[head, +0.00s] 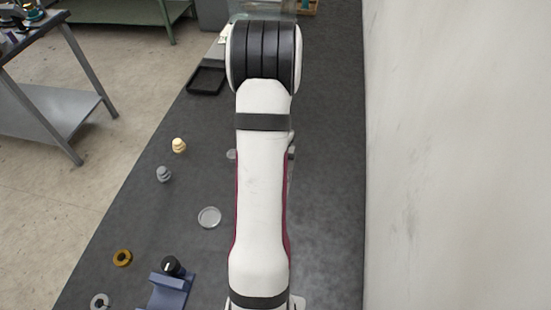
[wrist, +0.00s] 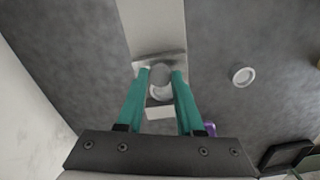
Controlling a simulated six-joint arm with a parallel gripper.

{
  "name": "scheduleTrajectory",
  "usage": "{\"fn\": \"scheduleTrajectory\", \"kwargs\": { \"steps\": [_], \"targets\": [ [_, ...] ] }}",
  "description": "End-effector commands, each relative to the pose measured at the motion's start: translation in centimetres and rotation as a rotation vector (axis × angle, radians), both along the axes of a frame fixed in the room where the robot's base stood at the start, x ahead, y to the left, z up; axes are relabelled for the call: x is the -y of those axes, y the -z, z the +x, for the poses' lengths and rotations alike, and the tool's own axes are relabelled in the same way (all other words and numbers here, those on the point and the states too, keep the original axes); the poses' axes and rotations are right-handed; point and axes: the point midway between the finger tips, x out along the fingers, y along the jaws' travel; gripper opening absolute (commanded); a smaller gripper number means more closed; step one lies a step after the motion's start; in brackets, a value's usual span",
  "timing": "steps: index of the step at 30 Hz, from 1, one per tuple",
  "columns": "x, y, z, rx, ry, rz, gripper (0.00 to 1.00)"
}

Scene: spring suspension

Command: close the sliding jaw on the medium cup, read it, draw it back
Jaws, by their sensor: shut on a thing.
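In the wrist view, my gripper (wrist: 161,76) has its two teal fingers shut on a grey round piece (wrist: 160,73), which looks like the knob of the sliding jaw. A light crossbar (wrist: 145,63) lies just beyond the fingertips, across a pale strip (wrist: 153,25). A paler round form (wrist: 161,92), perhaps the medium cup, shows between the fingers, with a white block (wrist: 160,112) nearer. I cannot tell whether jaw and cup touch. In the head view my arm hides the gripper and most of the device; a small grey part (head: 231,154) shows beside it.
Left of my arm stand a cream stacked piece (head: 178,145), a grey stacked piece (head: 163,174), a clear round dish (head: 209,217), a brass ring (head: 122,257), a silver ring (head: 100,301) and a blue block (head: 168,291). A black tray (head: 206,80) lies farther back. A wall (head: 450,150) bounds the right.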

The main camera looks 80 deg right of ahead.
Motion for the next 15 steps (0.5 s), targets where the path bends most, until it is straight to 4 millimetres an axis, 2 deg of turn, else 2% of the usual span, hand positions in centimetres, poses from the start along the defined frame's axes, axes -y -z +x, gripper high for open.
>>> {"fn": "scheduleTrajectory", "kwargs": {
  "steps": [7,15],
  "targets": [
    [-4.1,-0.1,0.0,0.000,-0.002,-0.001,0.00],
    [-5.1,0.0,-0.1,0.000,0.000,0.002,0.00]
  ]
}}
